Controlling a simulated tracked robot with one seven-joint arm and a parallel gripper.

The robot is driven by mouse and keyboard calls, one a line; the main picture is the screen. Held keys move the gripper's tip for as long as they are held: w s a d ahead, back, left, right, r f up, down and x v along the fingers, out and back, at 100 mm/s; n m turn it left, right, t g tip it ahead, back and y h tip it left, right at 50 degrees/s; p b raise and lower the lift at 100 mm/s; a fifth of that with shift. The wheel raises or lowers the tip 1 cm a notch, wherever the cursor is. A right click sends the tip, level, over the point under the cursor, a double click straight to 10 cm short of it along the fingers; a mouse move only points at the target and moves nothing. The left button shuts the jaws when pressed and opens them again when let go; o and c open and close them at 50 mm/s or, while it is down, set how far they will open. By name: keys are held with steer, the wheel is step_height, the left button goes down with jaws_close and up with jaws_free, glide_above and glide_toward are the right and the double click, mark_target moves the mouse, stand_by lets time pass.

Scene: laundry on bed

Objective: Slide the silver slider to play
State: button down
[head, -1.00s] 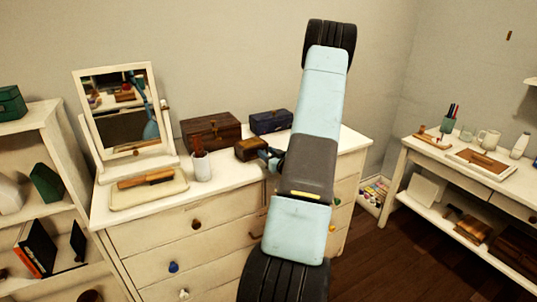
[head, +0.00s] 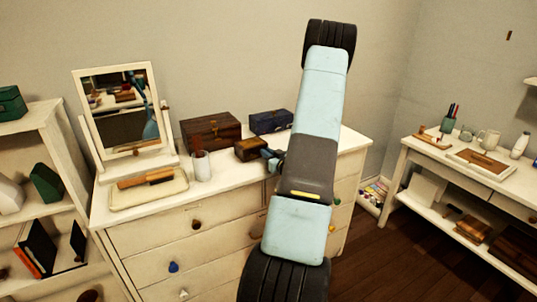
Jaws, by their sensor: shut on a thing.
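A small brown box (head: 250,149) lies on top of the white dresser (head: 150,222). My gripper (head: 268,154) is at the right end of this box, coming in from the right. It is shut and touches the box there, but the fingertips are small and partly dark, so the exact grip is hard to see. A silver slider and any play marking cannot be made out at this size. My arm hides part of the dresser top to the right of the gripper.
A larger brown chest (head: 211,132) and a dark blue box (head: 270,121) stand behind. A clear cup (head: 201,166), a tray with a brush (head: 148,193) and a tilted mirror (head: 120,110) are to the left. The dresser front edge has some bare room.

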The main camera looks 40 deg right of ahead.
steer(key=shift+s+d, duration=0.1)
steer(key=shift+d, duration=0.6)
steer(key=c, duration=1.1)
jaws_free()
steer(key=s, duration=0.4)
steer(key=s+a, duration=0.1)
steer(key=s, duration=0.4)
steer(key=s+a, duration=0.1)
steer(key=s, duration=0.3)
steer(key=shift+s, duration=0.3)
